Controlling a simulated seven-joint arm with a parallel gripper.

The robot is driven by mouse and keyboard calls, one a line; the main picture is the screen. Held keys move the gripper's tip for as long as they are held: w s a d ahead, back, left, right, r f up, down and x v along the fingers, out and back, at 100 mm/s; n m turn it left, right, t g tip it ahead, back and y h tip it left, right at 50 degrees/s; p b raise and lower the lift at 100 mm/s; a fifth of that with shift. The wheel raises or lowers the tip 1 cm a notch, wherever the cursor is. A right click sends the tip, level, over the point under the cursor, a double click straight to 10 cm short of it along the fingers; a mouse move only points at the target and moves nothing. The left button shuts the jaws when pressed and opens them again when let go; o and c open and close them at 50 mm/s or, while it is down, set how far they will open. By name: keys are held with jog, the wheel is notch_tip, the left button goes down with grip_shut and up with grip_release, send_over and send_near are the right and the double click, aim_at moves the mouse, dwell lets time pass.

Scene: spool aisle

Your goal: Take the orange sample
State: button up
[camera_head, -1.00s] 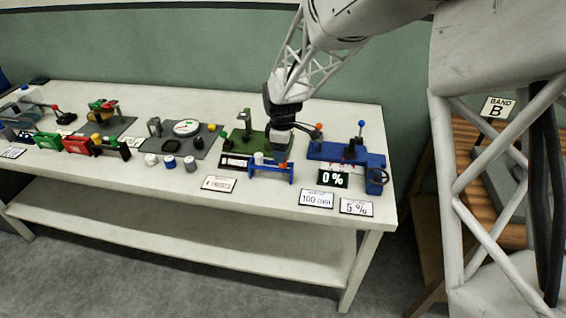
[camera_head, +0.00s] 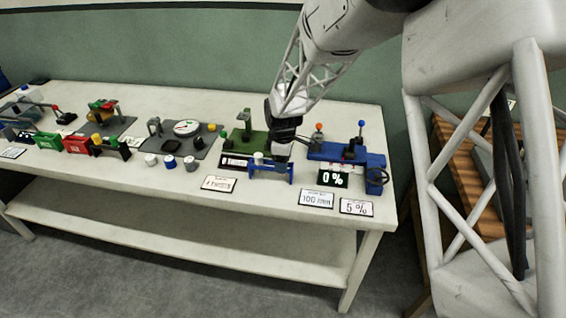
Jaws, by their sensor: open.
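A small blue stand (camera_head: 270,168) is near the front of the white table, with a white-topped sample (camera_head: 258,157) at its left. No orange sample is clearly visible now. An orange piece showed at the stand's right side earlier, and my gripper now covers that spot. My gripper (camera_head: 279,152) points down at the right half of the stand and is open. Whether its fingers are around or touching anything cannot be told from this view.
A blue device (camera_head: 345,158) with an orange-knobbed lever (camera_head: 319,128) and a blue-knobbed lever stands close to the right. A green machine (camera_head: 246,138) is behind left. Label cards (camera_head: 317,199) lie in front. Other devices fill the table's left side.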

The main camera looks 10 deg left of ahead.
jog(key=shift+c, duration=0.4)
jog(key=c, duration=0.9)
jog(key=shift+r, duration=5.05)
